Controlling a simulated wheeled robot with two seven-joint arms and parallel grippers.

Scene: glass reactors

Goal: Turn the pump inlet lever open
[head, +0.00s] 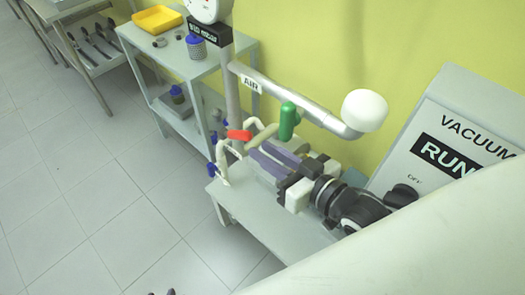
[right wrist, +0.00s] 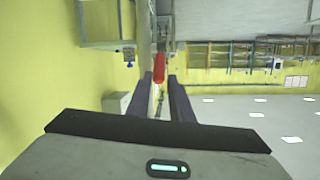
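A red lever handle (head: 239,135) sits on pale pipework at the left end of the pump bench. It also shows in the right wrist view (right wrist: 160,67), just beyond and between my fingertips. My right gripper (head: 255,156) reaches in from the right over the bench. Its two purple fingers stand apart and hold nothing; it is open in the right wrist view (right wrist: 160,78) too. A green lever handle (head: 287,121) stands upright behind the fingers. I cannot read which lever is the pump inlet. Small dark tips at the bottom edge may be my left gripper (head: 162,292); its state is unclear.
A pipe marked AIR (head: 290,95) with a white round end (head: 365,110) runs above my right gripper. A gauge (head: 208,10) stands at its left end. A vacuum panel (head: 435,140) reads RUN. A trolley (head: 180,60) stands behind; the floor at left is clear.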

